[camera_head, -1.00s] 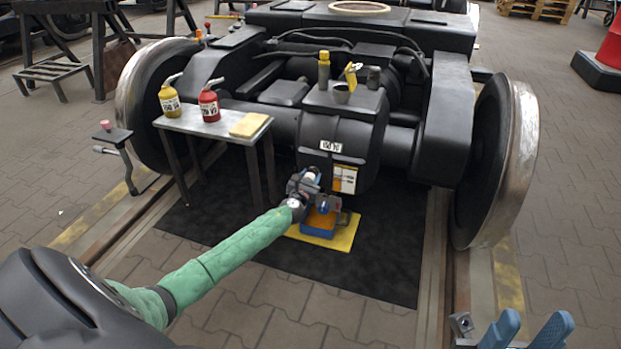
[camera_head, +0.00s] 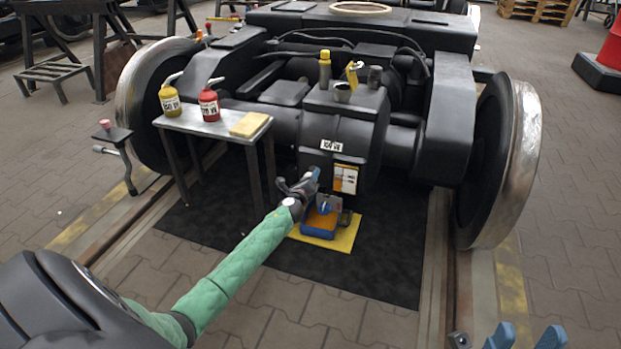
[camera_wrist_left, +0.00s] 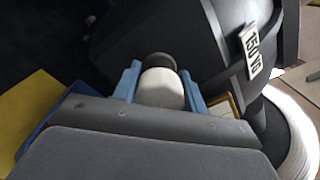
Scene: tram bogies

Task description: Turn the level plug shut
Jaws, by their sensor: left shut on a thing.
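My left gripper (camera_head: 312,176) is at the lower front of the black gearbox (camera_head: 355,125), above the blue tray. In the left wrist view, its two blue fingers (camera_wrist_left: 161,88) are shut on a pale rounded plug (camera_wrist_left: 162,90). Behind the plug is a dark round part (camera_wrist_left: 160,62) against the gearbox casing. I cannot tell how far the plug is screwed in. In the head view the gripper hides the plug. My right gripper (camera_head: 521,340) is at the bottom right edge of the head view, with its two blue fingers apart and nothing between them.
A blue tray (camera_head: 318,229) stands on a yellow mat (camera_head: 347,240) under the gearbox. A small table (camera_head: 190,126) at left bears a yellow bottle (camera_head: 170,101), a red bottle (camera_head: 209,105) and a yellow cloth (camera_head: 249,124). Wheels (camera_head: 497,170) flank the gearbox.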

